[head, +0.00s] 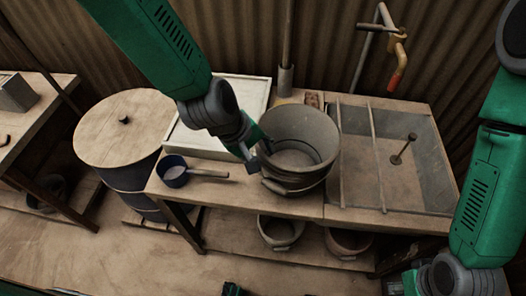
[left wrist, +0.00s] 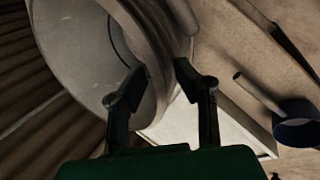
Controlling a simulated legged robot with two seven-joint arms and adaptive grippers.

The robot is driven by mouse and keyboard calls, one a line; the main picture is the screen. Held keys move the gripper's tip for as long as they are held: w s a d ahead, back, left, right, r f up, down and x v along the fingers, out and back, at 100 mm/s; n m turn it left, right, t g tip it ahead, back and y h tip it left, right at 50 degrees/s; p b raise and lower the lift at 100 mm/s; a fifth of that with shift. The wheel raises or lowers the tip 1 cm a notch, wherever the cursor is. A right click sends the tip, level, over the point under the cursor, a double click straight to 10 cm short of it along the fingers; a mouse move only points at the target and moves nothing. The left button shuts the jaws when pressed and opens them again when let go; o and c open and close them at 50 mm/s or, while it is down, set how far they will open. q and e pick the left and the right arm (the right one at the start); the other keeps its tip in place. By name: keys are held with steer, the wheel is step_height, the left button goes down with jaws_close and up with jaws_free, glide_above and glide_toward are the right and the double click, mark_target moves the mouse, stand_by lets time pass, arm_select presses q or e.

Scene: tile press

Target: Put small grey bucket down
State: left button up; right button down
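The grey bucket (head: 304,127) is upright on the bench, just right of the middle of the head view; whether its base touches the bench is hard to tell. Its inside looks pale and its handle hangs at the front. My left gripper (head: 253,157) is at the bucket's left side. In the left wrist view the bucket (left wrist: 85,50) fills the upper left, and the left gripper's fingers (left wrist: 162,68) stand apart with the bucket's rim and wall between them. I see no clear squeeze on it.
A dark blue pan (head: 174,172) lies left of the bucket, by a pale tray (head: 258,88). A sunken basin (head: 410,165) with bars is to the right. Two pots (head: 281,232) (head: 347,243) stand on the shelf below. A round-lidded barrel (head: 120,140) stands left.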

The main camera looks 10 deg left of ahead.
arm_select(q)
steer(key=v, duration=1.1)
steer(key=shift+r, duration=0.2)
steer(key=s+a+f+m+g+y, duration=0.1)
steer(key=s+a+f+m, duration=0.3)
steer(key=s+a+f, duration=0.5)
steer(key=s+a+f+m+g+y, duration=0.1)
steer(key=s+a+f+m+y, duration=0.2)
steer(key=s+a+f+m, duration=0.2)
steer(key=s+a+f, duration=0.3)
steer(key=s+f, duration=0.3)
steer(key=f, duration=0.2)
steer(key=shift+s+a+f, duration=0.15)
steer(key=shift+a+f, duration=0.2)
steer(key=shift+a, duration=0.05)
steer(key=shift+d, duration=0.1)
